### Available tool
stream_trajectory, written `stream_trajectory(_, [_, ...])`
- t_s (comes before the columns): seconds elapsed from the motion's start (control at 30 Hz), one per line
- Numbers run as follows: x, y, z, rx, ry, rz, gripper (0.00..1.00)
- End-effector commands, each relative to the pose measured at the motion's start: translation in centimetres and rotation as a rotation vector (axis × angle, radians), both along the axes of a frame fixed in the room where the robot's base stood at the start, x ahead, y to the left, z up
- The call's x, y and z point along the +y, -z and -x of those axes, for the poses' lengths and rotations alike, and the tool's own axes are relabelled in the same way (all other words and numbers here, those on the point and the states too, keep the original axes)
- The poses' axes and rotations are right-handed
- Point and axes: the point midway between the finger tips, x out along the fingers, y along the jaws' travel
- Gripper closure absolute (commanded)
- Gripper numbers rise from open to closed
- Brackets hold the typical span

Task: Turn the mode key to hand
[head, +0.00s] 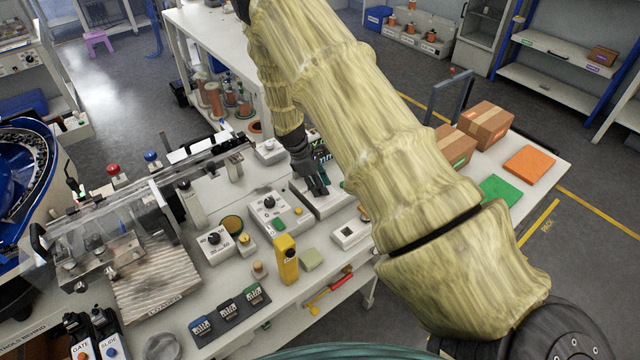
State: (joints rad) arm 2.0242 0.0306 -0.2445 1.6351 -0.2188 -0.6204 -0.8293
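My gripper (318,184) points down at a pale control box (330,207) on the white bench, at the middle of the view. Its dark fingers cover much of that box, and I cannot tell whether they touch it or how wide they are apart. A grey box (257,217) with a black knob (269,202) and a green button stands just left of my gripper. No key marked as the mode key can be read; it may be hidden by my gripper. Another box with a black dial knob (214,239) and number marks stands further left.
A yellow post (286,260) stands in front of the boxes, with a small white switch box (350,234) to its right. A clear guard (150,182) covers the left side. Cartons (487,123) and a green mat (499,190) lie right. My arm blocks the centre right.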

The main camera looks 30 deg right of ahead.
Motion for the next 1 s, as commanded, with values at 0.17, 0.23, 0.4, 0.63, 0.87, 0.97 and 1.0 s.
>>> stream_trajectory(0.17, [0.0,0.04,0.0,0.0,0.0,0.0,0.7])
stream_trajectory(0.23, [0.0,0.03,0.0,0.0,0.0,0.0,0.71])
stream_trajectory(0.4, [0.01,0.02,0.01,0.0,0.0,0.0,1.0])
stream_trajectory(0.63, [-0.01,0.02,-0.02,0.0,0.003,0.0,1.0])
stream_trajectory(0.87, [-0.04,0.14,-0.06,-0.001,0.059,0.0,1.0])
stream_trajectory(0.97, [-0.08,0.19,-0.09,0.0,0.113,0.0,1.0])
stream_trajectory(1.0, [-0.1,0.21,-0.14,-0.002,0.14,0.0,1.0])
